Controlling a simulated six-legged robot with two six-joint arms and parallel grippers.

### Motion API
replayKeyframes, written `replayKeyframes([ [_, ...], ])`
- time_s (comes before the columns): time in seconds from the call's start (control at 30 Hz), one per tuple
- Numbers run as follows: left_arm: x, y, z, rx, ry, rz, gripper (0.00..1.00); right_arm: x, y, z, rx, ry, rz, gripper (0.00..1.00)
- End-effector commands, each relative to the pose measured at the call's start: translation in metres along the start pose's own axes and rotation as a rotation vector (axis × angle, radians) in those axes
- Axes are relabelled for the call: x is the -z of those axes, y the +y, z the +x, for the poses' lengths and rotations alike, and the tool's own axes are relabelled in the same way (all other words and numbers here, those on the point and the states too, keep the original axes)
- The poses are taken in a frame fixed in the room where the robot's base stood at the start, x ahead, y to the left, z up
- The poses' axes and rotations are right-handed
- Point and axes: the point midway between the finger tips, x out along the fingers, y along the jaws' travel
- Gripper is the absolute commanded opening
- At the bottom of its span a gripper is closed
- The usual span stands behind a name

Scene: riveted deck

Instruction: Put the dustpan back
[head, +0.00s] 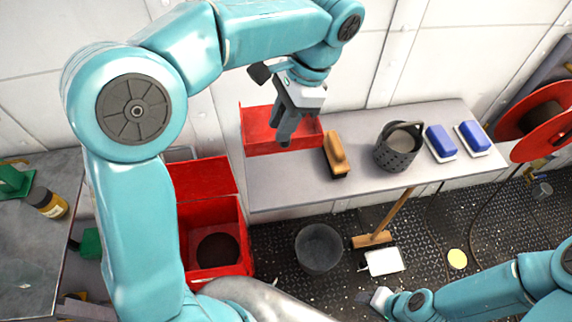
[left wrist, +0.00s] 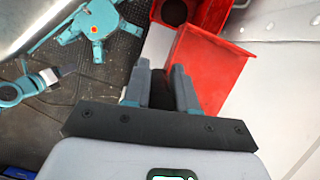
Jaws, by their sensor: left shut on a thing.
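The red dustpan (head: 262,135) is at the back left end of the grey shelf, along the wall; I cannot tell whether it touches the shelf. My left gripper (head: 285,138) is over its right part, fingers pointing down, shut on it. In the left wrist view the red pan (left wrist: 208,65) lies just beyond the fingers (left wrist: 160,88), with a dark part, perhaps its handle, between them. My right gripper (head: 374,299) is low at the bottom right, above the deck, apart from the dustpan; its jaws are too small to read.
A wooden brush (head: 336,155), a dark perforated basket (head: 397,149) and two blue-and-white brushes stand along the shelf (head: 290,186). An open red bin (head: 242,240) is at left. A grey bucket (head: 319,249), a broom (head: 370,240) and a white plate (head: 384,261) are on the deck.

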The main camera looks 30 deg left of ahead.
Motion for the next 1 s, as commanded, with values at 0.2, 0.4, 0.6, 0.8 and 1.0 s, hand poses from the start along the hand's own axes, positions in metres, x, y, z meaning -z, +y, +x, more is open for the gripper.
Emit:
replayKeyframes([
  [0.2, 0.022, 0.001, 0.063, -0.004, -0.006, 0.001, 0.0, 0.0, 0.001, 0.003, 0.0, 0.0, 0.0, 0.43],
  [0.4, 0.038, 0.0, 0.099, -0.001, -0.003, 0.001, 0.0, 0.0, 0.001, 0.002, 0.0, 0.0, 0.0, 0.43],
  [0.6, 0.047, 0.0, 0.118, -0.002, -0.003, 0.002, 0.0, 0.0, 0.001, 0.002, 0.0, 0.0, 0.0, 0.43],
  [0.8, 0.058, 0.0, 0.143, 0.0, -0.001, 0.002, 0.0, 0.0, 0.0, 0.001, 0.0, 0.0, 0.0, 0.43],
  [1.0, 0.059, 0.0, 0.145, 0.001, 0.001, 0.002, 0.0, 0.0, 0.0, 0.001, 0.0, 0.0, 0.0, 0.43],
])
